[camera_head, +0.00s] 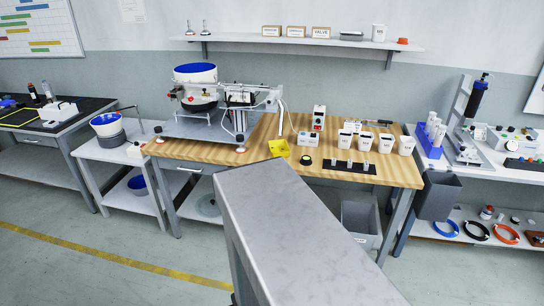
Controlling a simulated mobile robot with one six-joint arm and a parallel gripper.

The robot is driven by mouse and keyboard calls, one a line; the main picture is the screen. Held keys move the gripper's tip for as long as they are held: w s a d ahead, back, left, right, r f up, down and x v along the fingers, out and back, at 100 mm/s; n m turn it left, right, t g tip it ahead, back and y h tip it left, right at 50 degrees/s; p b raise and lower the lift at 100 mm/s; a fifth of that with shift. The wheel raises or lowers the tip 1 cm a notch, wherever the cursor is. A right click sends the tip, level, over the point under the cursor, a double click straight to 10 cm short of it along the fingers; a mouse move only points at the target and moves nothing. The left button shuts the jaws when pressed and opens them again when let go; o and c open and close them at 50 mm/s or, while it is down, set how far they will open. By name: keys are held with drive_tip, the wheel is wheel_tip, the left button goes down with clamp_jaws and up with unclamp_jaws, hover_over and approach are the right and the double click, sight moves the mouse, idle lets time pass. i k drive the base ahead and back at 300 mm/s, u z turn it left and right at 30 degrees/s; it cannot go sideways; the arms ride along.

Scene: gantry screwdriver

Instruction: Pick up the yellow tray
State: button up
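The yellow tray (279,148) is a small, bright yellow open tray on the wooden workbench (400,174). It is near the bench's front edge, just above the tip of a pale grey surface in the foreground. A white box with a label (308,137) stands to its right, and a small black round thing with a light top (306,160) lies to its lower right. The tray looks tilted or angled, and its inside is too small to make out. My gripper is not in view.
A feeder machine with a blue-rimmed bowl (196,74) stands left of the tray. Several white cups (345,140) and a black strip holder (349,166) are to the right. The long grey surface (300,235) fills the bottom centre; I cannot tell whether it is mine. Floor at left is clear.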

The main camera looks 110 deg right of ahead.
sight(277, 147)
drive_tip(key=i, duration=0.3)
drive_tip(key=u, duration=0.7)
drive_tip(key=k, duration=0.15)
drive_tip(key=z, duration=3.35)
